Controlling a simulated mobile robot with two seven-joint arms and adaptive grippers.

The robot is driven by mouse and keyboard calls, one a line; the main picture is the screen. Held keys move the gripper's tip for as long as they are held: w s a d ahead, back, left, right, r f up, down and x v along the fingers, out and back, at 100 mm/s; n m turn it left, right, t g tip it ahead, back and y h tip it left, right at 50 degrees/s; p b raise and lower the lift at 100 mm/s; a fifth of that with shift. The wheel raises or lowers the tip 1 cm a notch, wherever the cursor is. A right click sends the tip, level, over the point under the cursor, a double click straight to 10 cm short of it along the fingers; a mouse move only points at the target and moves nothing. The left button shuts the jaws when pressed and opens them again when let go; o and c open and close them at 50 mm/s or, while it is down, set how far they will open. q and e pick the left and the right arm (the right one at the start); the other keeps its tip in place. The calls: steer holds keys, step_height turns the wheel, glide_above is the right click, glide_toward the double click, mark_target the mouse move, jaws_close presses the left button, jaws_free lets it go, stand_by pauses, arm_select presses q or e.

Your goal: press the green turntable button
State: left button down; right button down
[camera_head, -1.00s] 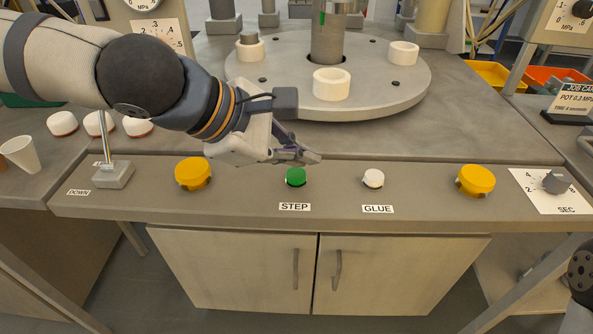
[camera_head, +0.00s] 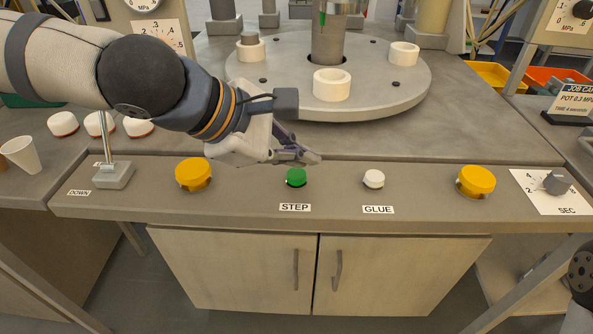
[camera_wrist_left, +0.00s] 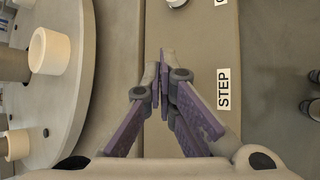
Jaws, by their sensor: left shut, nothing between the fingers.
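The green button (camera_head: 296,178) stands on the front panel just above the STEP label (camera_head: 294,207) in the head view. My left gripper (camera_head: 312,158) is shut and empty. Its fingertips are just behind and above the green button in the picture; I see no contact. In the left wrist view my left gripper's closed fingers (camera_wrist_left: 163,75) point toward the panel beside the STEP label (camera_wrist_left: 223,88), and the green button is hidden there. The turntable (camera_head: 390,98) lies behind with cream rings on it. My right gripper is not in view.
The white GLUE button (camera_head: 373,179) is right of the green one. Yellow buttons flank them, left (camera_head: 193,174) and right (camera_head: 475,181). A metal post (camera_head: 106,140) rises at the left, near a paper cup (camera_head: 21,155). A SEC knob (camera_head: 557,182) is at far right.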

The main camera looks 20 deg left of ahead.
arm_select(q)
steer(key=shift+f, duration=0.15)
steer(key=shift+f, duration=0.3)
